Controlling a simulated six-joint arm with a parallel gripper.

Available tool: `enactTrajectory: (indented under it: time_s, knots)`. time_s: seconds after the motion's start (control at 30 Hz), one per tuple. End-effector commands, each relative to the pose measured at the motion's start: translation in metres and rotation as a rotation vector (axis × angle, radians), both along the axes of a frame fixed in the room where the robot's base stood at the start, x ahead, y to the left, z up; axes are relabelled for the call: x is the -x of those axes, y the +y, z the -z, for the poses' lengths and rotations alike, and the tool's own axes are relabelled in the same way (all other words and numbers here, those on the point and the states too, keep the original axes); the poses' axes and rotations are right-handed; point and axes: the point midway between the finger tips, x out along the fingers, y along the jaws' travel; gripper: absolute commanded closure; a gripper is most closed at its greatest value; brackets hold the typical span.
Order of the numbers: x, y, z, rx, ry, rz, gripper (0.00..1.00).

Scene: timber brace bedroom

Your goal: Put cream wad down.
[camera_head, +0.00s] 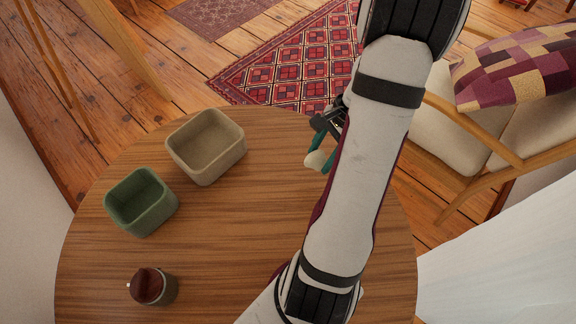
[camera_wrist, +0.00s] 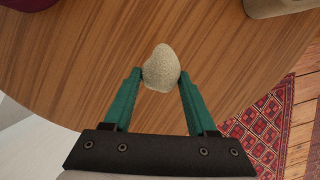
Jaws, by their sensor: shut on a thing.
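The cream wad (camera_head: 316,160) is a small pale rounded lump. In the wrist view the wad (camera_wrist: 161,68) sits between the green fingertips of my gripper (camera_wrist: 160,82), which touch it on both sides. In the head view my gripper (camera_head: 323,158) is over the right part of the round wooden table (camera_head: 240,230), partly hidden behind my arm. The wad appears held above the tabletop, but the exact height is hard to tell.
A beige square bin (camera_head: 207,147) and a green square bin (camera_head: 141,202) stand on the left of the table, both seemingly empty. A small jar with a dark red-brown lid (camera_head: 152,287) is at the front left. The table's middle is clear. A chair (camera_head: 470,140) stands beyond the right edge.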

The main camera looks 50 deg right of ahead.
Motion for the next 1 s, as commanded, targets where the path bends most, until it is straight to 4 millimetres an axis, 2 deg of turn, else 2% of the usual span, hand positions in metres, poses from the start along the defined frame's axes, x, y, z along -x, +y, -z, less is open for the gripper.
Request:
enactTrajectory:
  time_s: [0.1,0.23,0.4,0.5,0.73,1.0]
  knots:
    - [-0.032,0.009,0.020,-0.001,0.001,-0.005,0.95]
    - [-0.051,0.012,0.032,0.000,0.001,-0.001,0.95]
    - [-0.054,0.014,0.063,-0.003,0.002,0.003,0.95]
    - [-0.054,0.013,0.073,0.000,0.001,0.003,0.95]
    - [-0.054,0.012,0.074,0.002,0.000,0.001,0.95]
    - [-0.054,0.012,0.083,0.003,0.001,0.001,0.94]
